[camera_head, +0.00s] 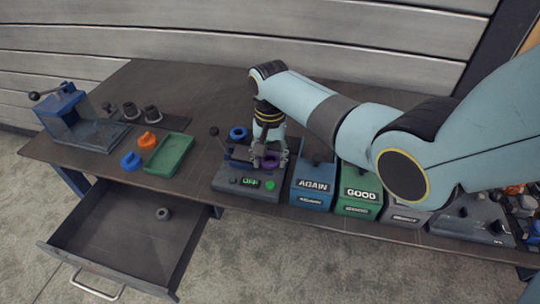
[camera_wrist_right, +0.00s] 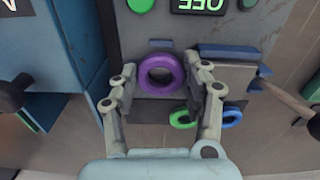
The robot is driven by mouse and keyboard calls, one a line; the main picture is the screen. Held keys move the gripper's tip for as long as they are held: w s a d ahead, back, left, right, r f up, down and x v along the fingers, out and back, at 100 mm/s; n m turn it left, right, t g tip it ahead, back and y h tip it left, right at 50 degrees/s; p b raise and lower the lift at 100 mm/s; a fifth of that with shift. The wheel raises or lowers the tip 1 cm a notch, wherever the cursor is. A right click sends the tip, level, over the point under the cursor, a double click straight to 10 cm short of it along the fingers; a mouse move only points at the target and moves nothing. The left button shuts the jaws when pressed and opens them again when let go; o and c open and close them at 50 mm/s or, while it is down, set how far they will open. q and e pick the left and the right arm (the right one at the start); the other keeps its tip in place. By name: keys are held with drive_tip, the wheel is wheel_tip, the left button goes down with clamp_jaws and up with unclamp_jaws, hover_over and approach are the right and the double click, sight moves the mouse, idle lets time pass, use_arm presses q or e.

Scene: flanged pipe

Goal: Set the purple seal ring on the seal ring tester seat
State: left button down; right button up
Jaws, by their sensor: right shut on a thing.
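The purple seal ring (camera_wrist_right: 145,77) is between the two fingers of my right gripper (camera_wrist_right: 166,84), which is shut on it. In the head view the purple ring (camera_head: 271,163) shows at the tip of my right gripper (camera_head: 267,155), over the right part of the seal ring tester (camera_head: 226,177). I cannot tell whether the ring touches the tester seat, as the ring and fingers hide it. The tester has a display and a green button (camera_head: 270,184). My left gripper is not in view.
A blue ring (camera_head: 238,133) sits behind the tester; the wrist view also shows a green ring (camera_wrist_right: 182,119). The blue AGAIN box (camera_head: 312,186) and green GOOD box (camera_head: 359,193) stand close right. A green tray (camera_head: 168,155) lies left. An open drawer (camera_head: 115,237) is below.

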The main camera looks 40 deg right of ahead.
drive_tip(key=o, duration=1)
drive_tip(key=shift+o, duration=0.3)
drive_tip(key=o, duration=0.3)
drive_tip(key=shift+r, duration=0.1)
drive_tip(key=shift+o, duration=0.2)
drive_tip(key=shift+a, duration=0.1)
